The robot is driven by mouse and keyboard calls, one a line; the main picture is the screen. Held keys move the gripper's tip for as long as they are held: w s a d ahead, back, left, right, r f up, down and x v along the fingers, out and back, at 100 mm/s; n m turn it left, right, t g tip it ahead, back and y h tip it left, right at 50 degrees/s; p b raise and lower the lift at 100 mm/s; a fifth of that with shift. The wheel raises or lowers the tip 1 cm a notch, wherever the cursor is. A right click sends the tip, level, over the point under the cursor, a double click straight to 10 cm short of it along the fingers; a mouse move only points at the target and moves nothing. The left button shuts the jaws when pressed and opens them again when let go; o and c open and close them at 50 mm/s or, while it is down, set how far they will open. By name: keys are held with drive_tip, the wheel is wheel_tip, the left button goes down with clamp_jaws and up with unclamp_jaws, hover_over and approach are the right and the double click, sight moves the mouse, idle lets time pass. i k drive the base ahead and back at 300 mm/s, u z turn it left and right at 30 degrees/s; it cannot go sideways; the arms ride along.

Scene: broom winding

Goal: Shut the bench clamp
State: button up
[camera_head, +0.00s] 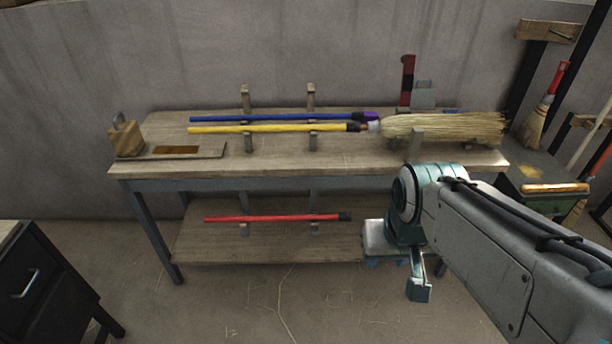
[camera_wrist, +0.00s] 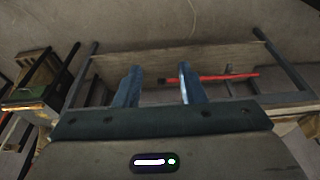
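What looks like the bench clamp is a grey block (camera_head: 424,98) with an upright red lever (camera_head: 408,80) at the back right of the workbench (camera_head: 275,170). Its lower part is hidden behind the straw broom head (camera_head: 455,127). A yellow-handled broom (camera_head: 270,128) lies along the bench on upright wooden rests, its straw head at the right. My gripper (camera_head: 418,291) hangs low in front of the bench, below the top and well apart from the clamp. In the wrist view my gripper (camera_wrist: 158,85) has its two fingers spread with nothing between them.
A blue handle (camera_head: 270,118) lies behind the yellow one. A wooden block (camera_head: 126,138) stands at the bench's left end. A red handle (camera_head: 275,218) lies on the lower shelf (camera_head: 270,248). A black cabinet (camera_head: 45,285) is at left; brooms and a side table (camera_head: 530,170) are at right.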

sight(408, 61)
drive_tip(key=z, duration=0.2)
drive_tip(key=i, duration=0.25)
drive_tip(key=z, duration=0.85)
drive_tip(key=i, duration=1.5)
drive_tip(key=u, duration=0.35)
